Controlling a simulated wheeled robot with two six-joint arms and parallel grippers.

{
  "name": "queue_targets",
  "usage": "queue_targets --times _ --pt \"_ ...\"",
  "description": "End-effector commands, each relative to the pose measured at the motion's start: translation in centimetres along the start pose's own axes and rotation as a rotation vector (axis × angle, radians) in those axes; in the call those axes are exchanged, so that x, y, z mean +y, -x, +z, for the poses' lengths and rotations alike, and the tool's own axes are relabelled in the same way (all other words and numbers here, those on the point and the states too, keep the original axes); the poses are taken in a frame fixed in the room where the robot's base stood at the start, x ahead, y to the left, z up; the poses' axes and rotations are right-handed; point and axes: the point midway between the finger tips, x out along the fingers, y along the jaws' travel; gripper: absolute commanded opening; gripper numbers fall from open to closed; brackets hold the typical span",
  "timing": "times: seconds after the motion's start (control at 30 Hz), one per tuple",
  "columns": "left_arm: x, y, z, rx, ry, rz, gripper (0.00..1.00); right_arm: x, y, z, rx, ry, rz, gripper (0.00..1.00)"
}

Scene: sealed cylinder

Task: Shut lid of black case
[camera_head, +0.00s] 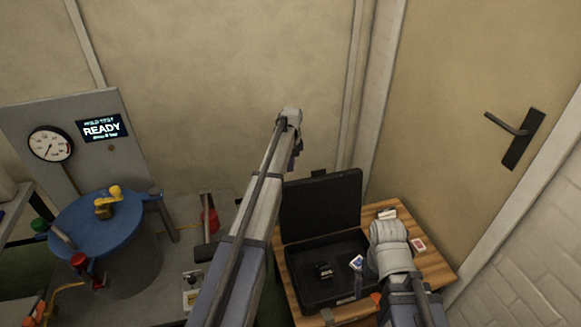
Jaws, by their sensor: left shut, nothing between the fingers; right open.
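The black case (302,286) lies on a small wooden table. Its lid (320,205) stands raised along the back edge, near upright. A small black object (324,271) lies inside the case. My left gripper (296,155) is shut and empty, mostly hidden behind its own arm, above and to the left of the raised lid. My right gripper (366,272) is open at the case's right side, partly hidden by its wrist. I cannot tell whether it touches the case. A small blue and white item (356,262) shows at the case's right side.
A red and white pack (418,244) lies on the wooden table (437,273), right of the case. A blue-topped cylinder (80,222) and a panel reading READY (101,129) stand at the left. A door (470,80) is behind.

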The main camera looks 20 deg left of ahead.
Motion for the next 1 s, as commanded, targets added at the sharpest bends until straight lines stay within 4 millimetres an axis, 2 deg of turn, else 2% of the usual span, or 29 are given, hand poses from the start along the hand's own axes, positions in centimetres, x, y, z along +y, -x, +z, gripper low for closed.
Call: queue_targets --times 0.03,0.13,0.2,0.33,0.83,1.0 --pt "0.0 -1.5 0.0 0.0 0.0 0.0 0.0 -0.1 -1.5 -0.1 0.0 0.0 0.0 1.0" --pt "0.0 -2.9 0.0 0.0 0.0 0.0 0.0 -0.3 -2.9 -0.2 0.0 0.0 0.0 1.0" --pt "-0.1 -1.2 1.7 0.0 -0.002 0.0 0.0 -0.1 -1.3 -0.1 0.0 0.0 0.0 1.0" --pt "-0.1 -0.7 3.3 0.0 -0.001 0.0 0.0 -0.1 -0.9 -0.1 0.0 0.0 0.0 1.0" --pt "0.0 -0.5 4.0 0.005 0.0 0.0 0.0 -0.1 -0.8 -0.1 0.0 0.0 0.0 1.0" --pt "-0.2 0.1 5.5 0.049 -0.001 -0.002 0.0 0.0 -0.4 0.0 0.0 0.0 0.0 1.0"
